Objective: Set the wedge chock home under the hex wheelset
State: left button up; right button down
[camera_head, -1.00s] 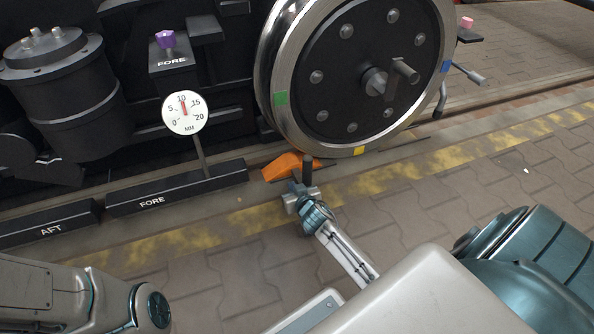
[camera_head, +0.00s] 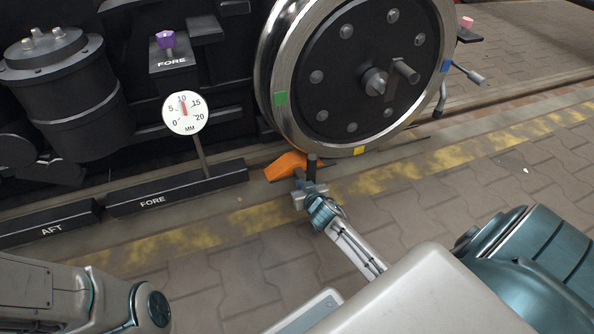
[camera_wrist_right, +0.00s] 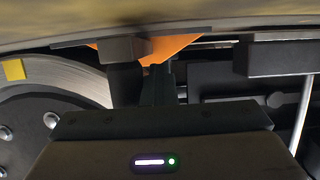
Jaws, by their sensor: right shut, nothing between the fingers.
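The orange wedge chock (camera_head: 285,166) lies at the foot of the wheel, at its lower left, beside the rail. The wheelset's large dark wheel (camera_head: 335,95) has a bright rim, several bolts and colour marks. My right gripper (camera_head: 306,172) is at the chock's right end, shut and empty. It hides that end, so I cannot tell whether the chock touches the wheel. In the right wrist view the chock (camera_wrist_right: 172,47) shows behind the dark fingers (camera_wrist_right: 145,75), with the wheel (camera_wrist_right: 45,105) at left. My left gripper is out of view.
A dial gauge (camera_head: 185,113) stands on the black FORE block (camera_head: 170,190), left of the chock. The AFT block (camera_head: 50,224) is farther left. A purple knob (camera_head: 165,40) is above the dial. The paving (camera_head: 470,190) on the right is clear.

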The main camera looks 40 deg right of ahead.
aim_at(314, 181)
jog(key=shift+s+d, duration=0.2)
jog(key=shift+d, duration=0.6)
jog(key=shift+s+d, duration=0.15)
jog(key=shift+d, duration=0.6)
jog(key=shift+s+d, duration=0.2)
jog(key=shift+d, duration=0.55)
jog(key=shift+w+a, duration=0.2)
jog(key=shift+a, duration=0.7)
jog(key=shift+w+a, duration=0.25)
jog(key=shift+a, duration=0.65)
jog(key=shift+w+a, duration=0.2)
jog(key=shift+a, duration=0.7)
jog(key=p+v, duration=0.1)
jog(key=v, duration=0.2)
jog(key=r+p+v, duration=0.1)
jog(key=p+v, duration=0.1)
jog(key=v, duration=0.1)
jog(key=shift+r, duration=0.2)
jog(key=shift+p+v, duration=0.35)
jog(key=shift+v, duration=0.4)
